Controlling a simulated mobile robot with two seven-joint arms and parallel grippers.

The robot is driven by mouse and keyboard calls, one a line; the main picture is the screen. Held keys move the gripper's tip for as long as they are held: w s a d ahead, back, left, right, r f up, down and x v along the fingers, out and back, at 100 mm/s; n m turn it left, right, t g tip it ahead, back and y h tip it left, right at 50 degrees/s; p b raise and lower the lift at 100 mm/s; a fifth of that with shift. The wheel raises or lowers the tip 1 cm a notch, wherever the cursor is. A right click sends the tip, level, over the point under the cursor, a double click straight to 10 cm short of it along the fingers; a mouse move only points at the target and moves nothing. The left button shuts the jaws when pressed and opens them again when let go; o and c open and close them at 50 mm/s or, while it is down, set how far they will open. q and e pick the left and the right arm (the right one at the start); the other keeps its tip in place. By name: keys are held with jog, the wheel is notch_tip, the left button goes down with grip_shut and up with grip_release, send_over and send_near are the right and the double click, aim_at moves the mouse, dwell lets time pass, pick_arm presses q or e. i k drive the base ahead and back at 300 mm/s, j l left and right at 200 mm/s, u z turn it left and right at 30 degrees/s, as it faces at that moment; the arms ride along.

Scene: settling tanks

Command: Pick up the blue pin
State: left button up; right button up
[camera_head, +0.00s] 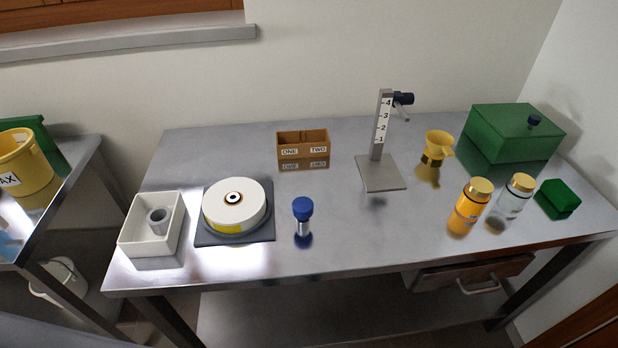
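The blue pin (303,209) stands upright on the metal table (330,265), near the front edge and left of the middle. It has a wide blue head on a short silvery shaft, and the tabletop mirrors it. It is apart from the dark square base to its left. Neither of my grippers shows in the head view.
A white disc (234,205) on a dark base (262,234) and a white box (134,232) with a grey cup are left of the pin. Behind stand a two-part brown box (302,151) and a scaled stand (381,170). Orange (468,207) and clear (513,197) jars are right. Table around the pin is clear.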

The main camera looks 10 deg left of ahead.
aim_at(303, 207)
jog(key=i+j, duration=0.1)
jog(key=j, duration=0.6)
jog(key=i+j, duration=0.1)
jog(key=j, duration=0.55)
